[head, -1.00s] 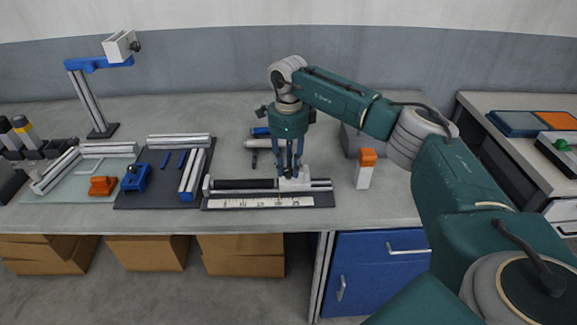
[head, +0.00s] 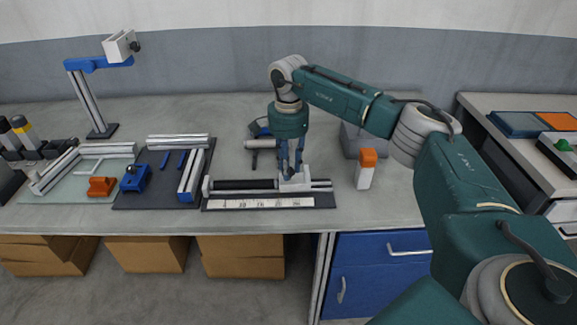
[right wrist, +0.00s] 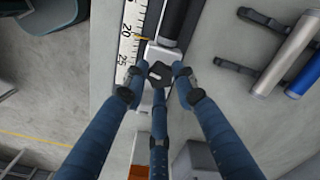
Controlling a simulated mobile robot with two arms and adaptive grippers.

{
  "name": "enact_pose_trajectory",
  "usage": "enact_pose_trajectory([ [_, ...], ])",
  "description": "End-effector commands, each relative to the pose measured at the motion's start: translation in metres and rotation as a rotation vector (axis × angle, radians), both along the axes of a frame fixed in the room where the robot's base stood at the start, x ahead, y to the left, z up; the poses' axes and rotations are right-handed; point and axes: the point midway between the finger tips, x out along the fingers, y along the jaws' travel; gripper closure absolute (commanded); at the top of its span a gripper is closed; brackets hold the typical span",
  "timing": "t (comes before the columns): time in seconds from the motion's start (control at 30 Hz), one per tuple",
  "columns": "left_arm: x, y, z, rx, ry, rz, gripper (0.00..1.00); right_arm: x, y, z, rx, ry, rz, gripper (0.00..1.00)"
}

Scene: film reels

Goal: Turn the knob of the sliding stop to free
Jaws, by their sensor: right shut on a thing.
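The sliding stop (head: 294,184) is a pale block on the rail of a dark base, towards the rail's right end. A white ruler (head: 255,203) runs along the front of the base. In the right wrist view the stop (right wrist: 152,52) carries a black lobed knob (right wrist: 160,73) on top. My right gripper (head: 290,173) points down over the stop. Its blue fingers (right wrist: 158,78) are shut around the knob, which they partly hide. I cannot read any marking for free or locked. My left gripper is not in view.
A white block with an orange top (head: 366,168) stands close to the right of the stop. A grey box (head: 354,145) is behind it. Dark and grey rods (head: 256,144) lie behind the rail. A blue clamp (head: 136,178) and metal profiles lie to the left.

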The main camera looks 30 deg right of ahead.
Motion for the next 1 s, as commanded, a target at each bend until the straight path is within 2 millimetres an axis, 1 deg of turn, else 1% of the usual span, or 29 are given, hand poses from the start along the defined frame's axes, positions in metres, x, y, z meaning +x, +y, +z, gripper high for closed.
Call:
enact_pose_trajectory([
  [0.03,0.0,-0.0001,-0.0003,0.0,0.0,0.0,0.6,0.0021,-0.0001,0.0025,0.001,-0.008,0.03,0.99],
  [0.2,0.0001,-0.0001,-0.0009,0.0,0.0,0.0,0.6,0.002,-0.0001,0.0026,0.001,-0.008,0.124,0.99],
  [0.4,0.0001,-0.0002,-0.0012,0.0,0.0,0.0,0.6,0.0018,-0.0001,0.0025,0.001,-0.007,0.191,0.99],
  [0.97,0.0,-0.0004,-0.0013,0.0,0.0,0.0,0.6,0.0013,-0.0003,0.0021,-0.001,-0.005,0.22,0.99],
  [1.0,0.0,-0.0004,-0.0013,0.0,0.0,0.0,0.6,0.0012,-0.0003,0.0021,-0.001,-0.005,0.22,0.67],
])
